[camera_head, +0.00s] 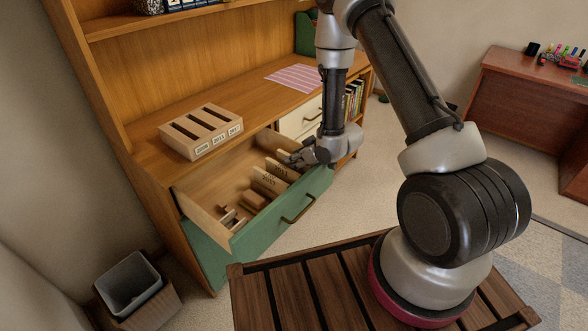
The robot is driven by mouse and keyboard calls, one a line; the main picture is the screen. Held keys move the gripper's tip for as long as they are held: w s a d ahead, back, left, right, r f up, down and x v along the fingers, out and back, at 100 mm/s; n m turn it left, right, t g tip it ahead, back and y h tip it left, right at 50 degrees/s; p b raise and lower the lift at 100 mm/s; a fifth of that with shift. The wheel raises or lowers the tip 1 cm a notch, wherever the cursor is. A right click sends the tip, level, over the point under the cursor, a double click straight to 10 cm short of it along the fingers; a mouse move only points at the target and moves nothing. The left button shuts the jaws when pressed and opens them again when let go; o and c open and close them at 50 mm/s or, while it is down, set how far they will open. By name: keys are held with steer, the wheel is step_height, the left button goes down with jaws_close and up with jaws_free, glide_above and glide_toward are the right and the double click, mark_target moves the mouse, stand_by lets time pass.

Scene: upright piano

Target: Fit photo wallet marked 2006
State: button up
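A pale wooden holder (197,145) with three dark empty slots stands on the cabinet top. Its front carries three small year labels; the left one seems to read 2006. Below it, a green-fronted drawer (301,197) is pulled open. Several upright light-wood wallets (268,180) with dark year marks stand inside; the marks are too small to read surely. My gripper (287,158) is over the drawer's right end, close to the rearmost wallets. Its fingers point left, and the hand hides that end of the drawer. I cannot tell whether the fingers are open or hold a wallet.
Small wooden blocks (233,217) lie at the drawer's near left end. A pink striped sheet (295,78) lies on the cabinet top. Books (354,98) stand in the cabinet's right side. A grey bin (130,283) stands at lower left, and a red-brown desk (525,95) at right.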

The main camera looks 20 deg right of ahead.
jaws_close()
steer(key=shift+r, duration=0.1)
stand_by(0.3)
